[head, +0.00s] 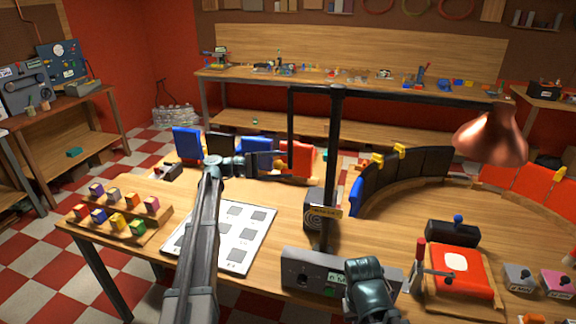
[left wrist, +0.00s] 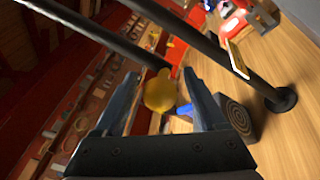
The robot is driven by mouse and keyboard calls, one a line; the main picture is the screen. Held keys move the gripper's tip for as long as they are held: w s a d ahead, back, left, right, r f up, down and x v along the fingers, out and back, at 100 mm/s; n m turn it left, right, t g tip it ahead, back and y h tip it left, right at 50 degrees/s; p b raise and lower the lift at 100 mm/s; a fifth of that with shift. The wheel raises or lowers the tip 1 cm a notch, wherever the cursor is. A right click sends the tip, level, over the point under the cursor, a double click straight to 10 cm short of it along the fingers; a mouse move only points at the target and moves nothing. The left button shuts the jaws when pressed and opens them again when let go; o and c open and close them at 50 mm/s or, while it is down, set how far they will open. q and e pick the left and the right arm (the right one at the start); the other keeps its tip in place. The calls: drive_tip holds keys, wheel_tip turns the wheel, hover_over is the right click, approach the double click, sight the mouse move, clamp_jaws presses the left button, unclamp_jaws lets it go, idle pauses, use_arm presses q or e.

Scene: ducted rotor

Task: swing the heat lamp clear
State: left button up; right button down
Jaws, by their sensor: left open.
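The heat lamp has a copper shade (head: 492,134) at the right end of a long black horizontal arm (head: 415,94). The arm crosses the top of a black upright post (head: 332,150), and a thin black rod (head: 290,118) hangs down from its left end. In the left wrist view, a yellow ball knob (left wrist: 160,93) at the rod's end shows between the fingers of my left gripper (left wrist: 160,88). I cannot tell whether they touch it. In the head view my open left gripper (head: 268,161) is by the rod's lower end, and the knob is not clear there.
A white sheet with grey squares (head: 256,214) and a stepped rack of coloured blocks (head: 150,226) lie left. A spiral-marked box (head: 312,222) is by the post. A grey box (head: 300,272), a red lever device (head: 478,262) and a curved row of dark panels (head: 400,175) stand right.

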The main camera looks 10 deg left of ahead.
use_arm(q)
drive_tip(key=shift+x, duration=0.85)
drive_tip(key=c, duration=1.1)
clamp_jaws()
drive_tip(key=shift+w+a+r, duration=0.1)
